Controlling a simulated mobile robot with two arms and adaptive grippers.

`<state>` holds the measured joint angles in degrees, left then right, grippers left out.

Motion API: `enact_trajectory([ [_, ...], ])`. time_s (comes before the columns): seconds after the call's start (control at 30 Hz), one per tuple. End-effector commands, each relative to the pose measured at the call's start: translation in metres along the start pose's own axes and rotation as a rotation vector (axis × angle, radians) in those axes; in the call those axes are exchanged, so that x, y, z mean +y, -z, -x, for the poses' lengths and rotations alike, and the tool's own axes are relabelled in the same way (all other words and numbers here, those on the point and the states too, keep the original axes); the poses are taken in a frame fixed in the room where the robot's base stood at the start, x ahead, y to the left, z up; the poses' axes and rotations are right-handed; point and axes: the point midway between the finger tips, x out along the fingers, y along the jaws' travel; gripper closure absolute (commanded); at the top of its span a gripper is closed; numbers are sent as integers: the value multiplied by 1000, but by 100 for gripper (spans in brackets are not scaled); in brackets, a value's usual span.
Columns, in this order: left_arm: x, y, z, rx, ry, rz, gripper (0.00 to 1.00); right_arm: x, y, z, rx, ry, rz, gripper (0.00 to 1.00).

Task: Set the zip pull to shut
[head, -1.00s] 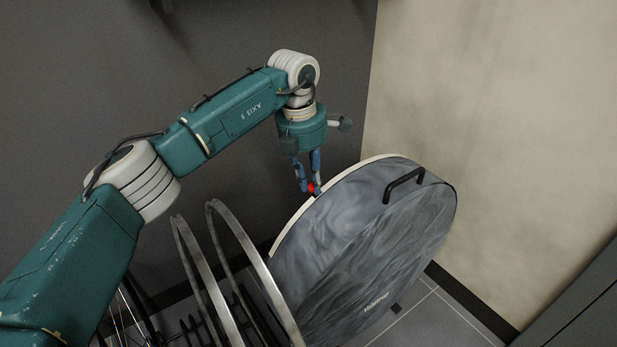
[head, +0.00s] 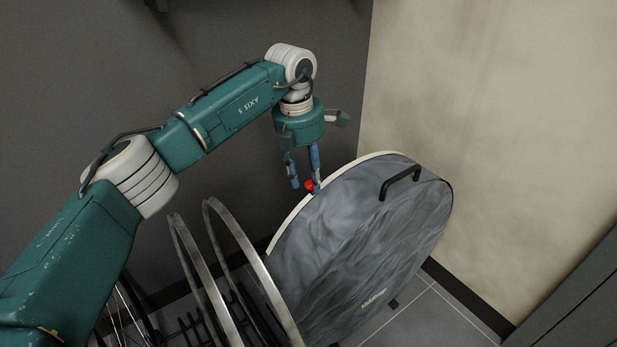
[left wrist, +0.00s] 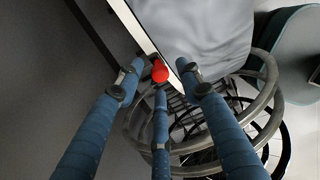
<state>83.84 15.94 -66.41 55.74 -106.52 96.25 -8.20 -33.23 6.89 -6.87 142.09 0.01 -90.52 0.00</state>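The zip pull (head: 309,185) is a small red piece on the pale rim of a round grey wheel bag (head: 350,250), near its upper left. In the left wrist view the red pull (left wrist: 160,71) sits by the bag's white edge, between the spread blue fingers. My left gripper (head: 304,186) points down at the rim with its fingers apart on either side of the pull. It looks open, with gaps between the fingers and the pull. The slider under the pull is too small to make out. My right gripper is in neither view.
The bag has a black handle (head: 400,182). Metal wheel rims (head: 222,268) stand close to its left, above a dark rack. A dark wall (head: 90,80) lies behind and a beige wall (head: 500,140) to the right. Some tiled floor shows at the lower right.

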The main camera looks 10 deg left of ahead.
Motion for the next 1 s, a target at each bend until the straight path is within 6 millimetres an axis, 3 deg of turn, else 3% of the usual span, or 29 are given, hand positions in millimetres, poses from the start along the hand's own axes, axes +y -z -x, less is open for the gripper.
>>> enact_trajectory([
  [0.5,0,-1,98,-1,-1,1,63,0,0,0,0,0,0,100],
  [0.7,0,0,112,1,0,0,63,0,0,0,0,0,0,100],
  [0.97,0,0,114,0,0,0,63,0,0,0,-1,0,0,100],
  [1.0,0,0,113,0,1,-1,71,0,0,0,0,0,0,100],
])
